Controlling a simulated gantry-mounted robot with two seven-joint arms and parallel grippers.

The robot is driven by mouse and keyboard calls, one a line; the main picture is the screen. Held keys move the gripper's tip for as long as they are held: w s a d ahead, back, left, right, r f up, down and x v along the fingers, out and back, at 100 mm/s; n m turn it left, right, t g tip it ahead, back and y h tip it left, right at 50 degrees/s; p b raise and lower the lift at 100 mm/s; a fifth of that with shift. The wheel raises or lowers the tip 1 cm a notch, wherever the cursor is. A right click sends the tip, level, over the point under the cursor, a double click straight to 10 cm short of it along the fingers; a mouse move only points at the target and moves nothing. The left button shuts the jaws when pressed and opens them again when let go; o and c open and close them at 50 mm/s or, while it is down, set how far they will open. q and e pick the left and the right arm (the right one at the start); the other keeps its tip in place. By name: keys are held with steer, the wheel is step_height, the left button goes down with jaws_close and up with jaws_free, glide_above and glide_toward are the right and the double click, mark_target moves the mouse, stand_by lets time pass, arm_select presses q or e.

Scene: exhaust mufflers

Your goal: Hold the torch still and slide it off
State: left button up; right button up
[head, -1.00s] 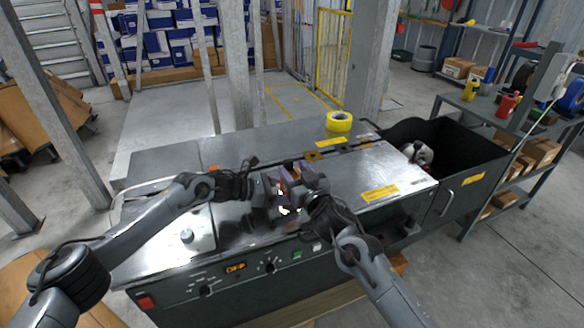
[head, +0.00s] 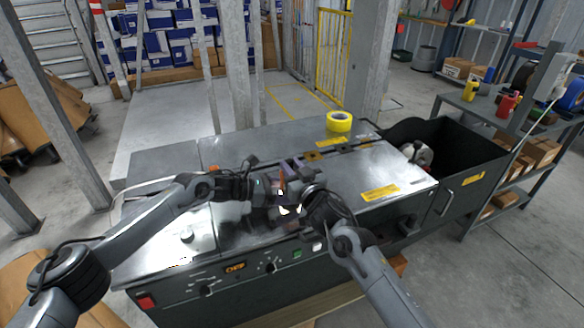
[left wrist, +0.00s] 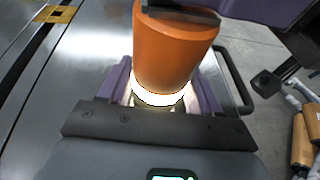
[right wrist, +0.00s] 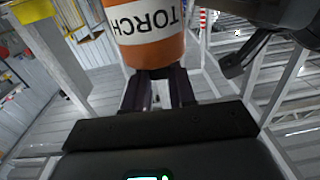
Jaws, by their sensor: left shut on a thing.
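The torch is an orange cylinder (left wrist: 175,50) in the left wrist view, with a bright glowing end between my left gripper's (left wrist: 160,95) purple fingers. That gripper is shut on it. In the right wrist view the orange body (right wrist: 148,52) carries a white label reading TORCH. My right gripper's (right wrist: 158,85) dark fingers stand at the torch's near end with a gap between them. Whether they grip its dark tip is unclear. In the head view the left gripper (head: 262,189) and right gripper (head: 300,200) meet above the bench, and they mostly hide the torch.
The metal bench (head: 230,150) lies below both grippers, with a control panel on its front. A yellow tape roll (head: 339,121) stands at its back. A black bin (head: 465,145) is at the right. The bench top left of the tape is clear.

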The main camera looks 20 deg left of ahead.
jaws_close()
steer(key=v, duration=0.2)
steer(key=shift+s+d, duration=0.15)
steer(key=shift+s, duration=0.15)
steer(key=o, duration=0.8)
jaws_free()
steer(key=shift+d, duration=0.1)
steer(key=v, duration=1.1)
steer(key=shift+s+d, duration=0.25)
steer(key=shift+s, duration=0.1)
